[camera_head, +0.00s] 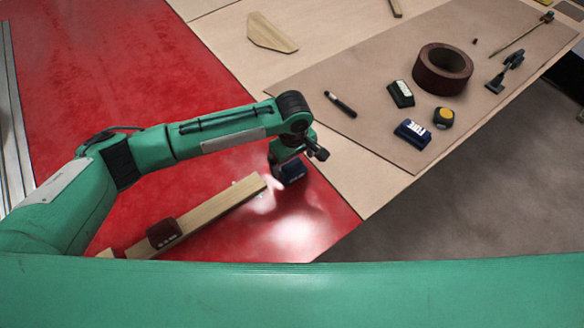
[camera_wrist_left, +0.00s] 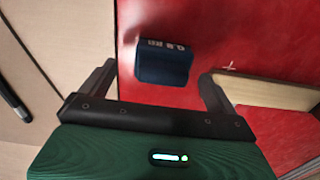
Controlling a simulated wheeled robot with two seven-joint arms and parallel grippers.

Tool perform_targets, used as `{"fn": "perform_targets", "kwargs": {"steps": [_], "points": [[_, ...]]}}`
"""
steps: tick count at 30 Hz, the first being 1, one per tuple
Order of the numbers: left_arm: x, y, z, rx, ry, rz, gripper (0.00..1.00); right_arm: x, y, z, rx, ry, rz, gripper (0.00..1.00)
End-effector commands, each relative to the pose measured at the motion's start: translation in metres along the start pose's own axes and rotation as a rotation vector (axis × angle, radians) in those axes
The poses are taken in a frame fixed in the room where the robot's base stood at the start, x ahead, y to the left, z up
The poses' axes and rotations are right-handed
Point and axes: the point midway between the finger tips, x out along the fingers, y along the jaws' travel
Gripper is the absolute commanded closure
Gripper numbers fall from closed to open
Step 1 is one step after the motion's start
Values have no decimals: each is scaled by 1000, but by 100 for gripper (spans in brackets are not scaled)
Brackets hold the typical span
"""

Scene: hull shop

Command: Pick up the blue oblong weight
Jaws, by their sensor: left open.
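The blue oblong weight (camera_head: 293,173) stands on the red surface, just past the end of a wooden strip. My left gripper (camera_head: 286,160) is over it, pointing down, and partly hides it. In the left wrist view the dark blue weight (camera_wrist_left: 162,64) has pale lettering along one edge. It shows between the spread fingers of my left gripper (camera_wrist_left: 158,74), with a gap visible on each side. The gripper is open and holds nothing. My right gripper is in neither view.
The wooden strip (camera_head: 220,207) lies close beside the weight, with a dark red block (camera_head: 163,233) on it. A brown mat (camera_head: 330,85) holds a tape roll (camera_head: 443,70), a blue block marked FINE (camera_head: 412,132), a black-and-white block (camera_head: 400,93) and a marker (camera_head: 341,104).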

Motion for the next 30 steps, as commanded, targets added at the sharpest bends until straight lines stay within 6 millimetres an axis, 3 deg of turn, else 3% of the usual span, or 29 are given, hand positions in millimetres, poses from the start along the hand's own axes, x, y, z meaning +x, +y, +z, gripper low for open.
{"fn": "perform_targets", "kwargs": {"steps": [6,15,27,30], "points": [[30,-4,0,-1,0,-3,6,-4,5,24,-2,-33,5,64],[35,-4,1,0,0,-1,6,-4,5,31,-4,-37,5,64],[33,-3,0,0,0,1,83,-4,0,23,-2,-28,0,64],[33,-3,0,0,0,2,83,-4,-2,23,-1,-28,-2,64]]}}
